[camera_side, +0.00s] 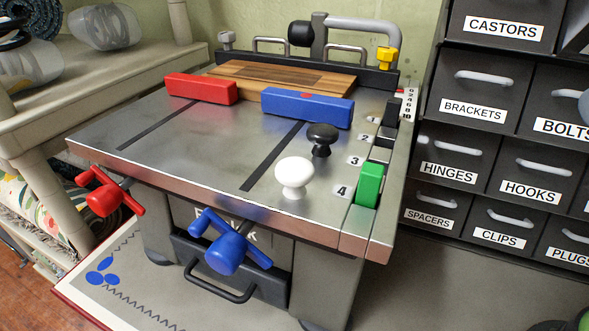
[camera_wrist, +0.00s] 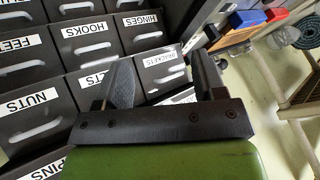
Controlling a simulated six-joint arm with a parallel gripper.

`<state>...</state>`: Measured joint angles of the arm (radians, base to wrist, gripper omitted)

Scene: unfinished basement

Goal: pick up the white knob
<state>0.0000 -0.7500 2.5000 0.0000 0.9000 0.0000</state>
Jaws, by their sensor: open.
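The white knob (camera_side: 294,175) stands upright on the metal table top (camera_side: 215,170), near its front right part, left of the green block (camera_side: 369,184) by the number 4. A black knob (camera_side: 322,138) stands just behind it, to the right. My gripper (camera_wrist: 165,75) shows in the wrist view, open with nothing between its fingers, facing labelled drawers. The white knob cannot be made out in the wrist view, and my gripper's fingers are not seen in the side view.
A red block (camera_side: 201,88) and a blue block (camera_side: 307,107) lie in front of a wooden board (camera_side: 250,73). Red (camera_side: 106,193) and blue (camera_side: 230,247) handles stick out from the front. Drawers (camera_side: 447,160) stand close on the right, a shelf (camera_side: 90,70) on the left.

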